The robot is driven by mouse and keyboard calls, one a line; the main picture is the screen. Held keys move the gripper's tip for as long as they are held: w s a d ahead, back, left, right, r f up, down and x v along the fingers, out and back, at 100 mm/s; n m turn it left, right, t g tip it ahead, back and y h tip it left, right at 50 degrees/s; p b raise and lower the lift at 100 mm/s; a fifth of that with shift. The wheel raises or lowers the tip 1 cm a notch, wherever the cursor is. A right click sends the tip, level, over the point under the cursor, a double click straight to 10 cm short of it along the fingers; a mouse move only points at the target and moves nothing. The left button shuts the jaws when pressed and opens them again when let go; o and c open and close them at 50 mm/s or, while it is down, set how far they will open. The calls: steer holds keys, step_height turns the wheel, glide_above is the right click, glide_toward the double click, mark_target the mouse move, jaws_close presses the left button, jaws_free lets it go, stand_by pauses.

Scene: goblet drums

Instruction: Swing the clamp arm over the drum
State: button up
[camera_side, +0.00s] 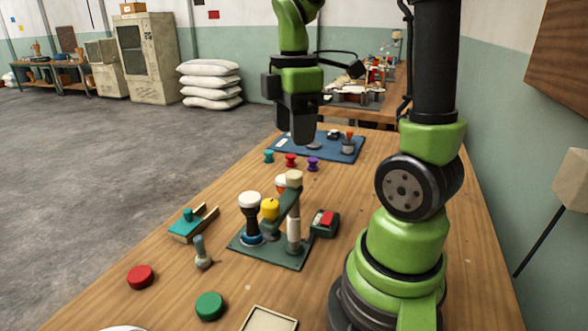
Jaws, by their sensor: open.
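A goblet drum (250,211) with a white head and dark body stands upright in a blue ring on a green base plate (285,259). The clamp's pale post (294,235) rises from the same plate, to the drum's right. My gripper (304,140) is open and empty, pointing down, well above the table and apart from the clamp. Its fingers are seen nearly edge-on.
A box with a red button (325,222) sits right of the plate. A grey peg (202,253), a teal block (188,220), a red disc (140,276) and a green disc (209,306) lie left and near. Small coloured spools (290,160) and a blue mat (345,149) are behind.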

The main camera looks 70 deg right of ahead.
mark_target(294, 173)
step_height(294, 173, down, 8)
steer(key=shift+f, duration=0.2)
stand_by(0.3)
jaws_close()
